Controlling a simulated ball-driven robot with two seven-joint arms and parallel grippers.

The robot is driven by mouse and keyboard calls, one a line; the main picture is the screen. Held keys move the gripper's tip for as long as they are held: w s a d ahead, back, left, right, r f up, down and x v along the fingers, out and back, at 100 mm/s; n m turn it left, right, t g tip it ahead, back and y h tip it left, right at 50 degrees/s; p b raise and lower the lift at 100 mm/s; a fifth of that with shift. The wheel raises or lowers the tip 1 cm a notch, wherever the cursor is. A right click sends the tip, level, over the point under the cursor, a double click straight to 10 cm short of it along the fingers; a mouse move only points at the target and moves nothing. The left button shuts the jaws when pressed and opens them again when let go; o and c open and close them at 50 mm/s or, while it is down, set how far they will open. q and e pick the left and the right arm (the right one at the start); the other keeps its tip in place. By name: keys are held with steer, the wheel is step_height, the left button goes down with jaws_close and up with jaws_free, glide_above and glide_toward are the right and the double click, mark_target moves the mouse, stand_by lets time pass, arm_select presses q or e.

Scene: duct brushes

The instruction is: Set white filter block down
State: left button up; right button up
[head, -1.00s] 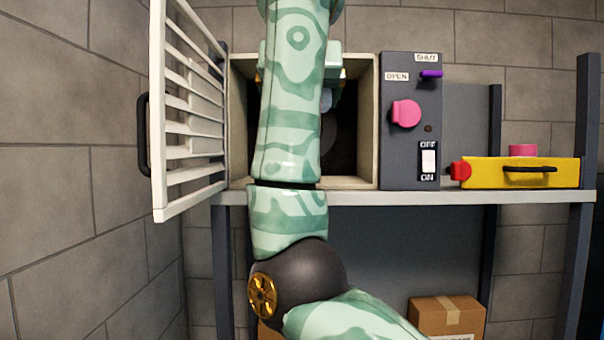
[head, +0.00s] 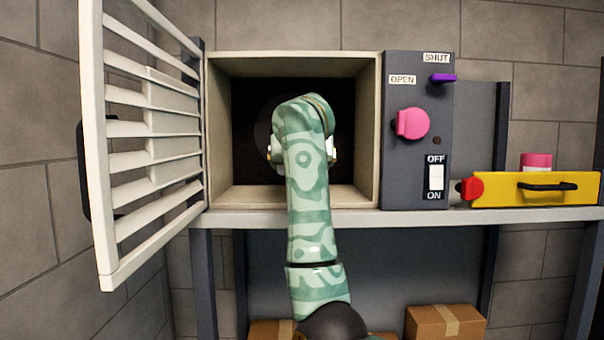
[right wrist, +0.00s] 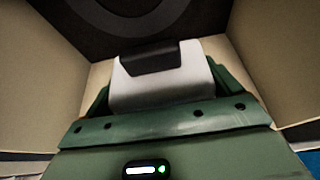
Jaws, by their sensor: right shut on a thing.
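My right arm reaches into the open duct box (head: 366,130), and its forearm hides most of the gripper in the head view. In the right wrist view my right gripper (right wrist: 152,58) is inside the box, shut, in front of the dark back wall with its round ring (right wrist: 125,12). A white piece with a dark end (right wrist: 160,85) shows at the jaws. I cannot tell whether it is the white filter block or a finger; no other part of the block is clear. My left gripper is not in view.
A white louvred door (head: 95,150) stands open at the left. Right of the box is a dark panel (head: 418,165) with a pink knob (head: 412,124), purple lever (head: 442,78) and white switch (head: 436,178). A yellow case (head: 530,200) sits on the shelf (head: 350,218). Cardboard boxes (head: 445,322) stand below.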

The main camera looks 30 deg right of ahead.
steer(key=shift+w+d+f, duration=0.2)
steer(key=shift+w+f, duration=0.2)
steer(key=shift+f, duration=0.2)
step_height(320, 180, down, 3)
steer(key=shift+f+p, duration=0.1)
steer(key=shift+p, duration=1)
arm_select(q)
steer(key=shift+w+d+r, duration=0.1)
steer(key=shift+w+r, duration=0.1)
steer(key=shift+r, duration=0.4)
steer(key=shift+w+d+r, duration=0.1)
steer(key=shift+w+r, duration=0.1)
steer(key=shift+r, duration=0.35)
arm_select(e)
steer(key=shift+w+d+f, duration=0.1)
steer(key=shift+f, duration=0.1)
steer(key=shift+f, duration=0.1)
steer(key=o, duration=0.7)
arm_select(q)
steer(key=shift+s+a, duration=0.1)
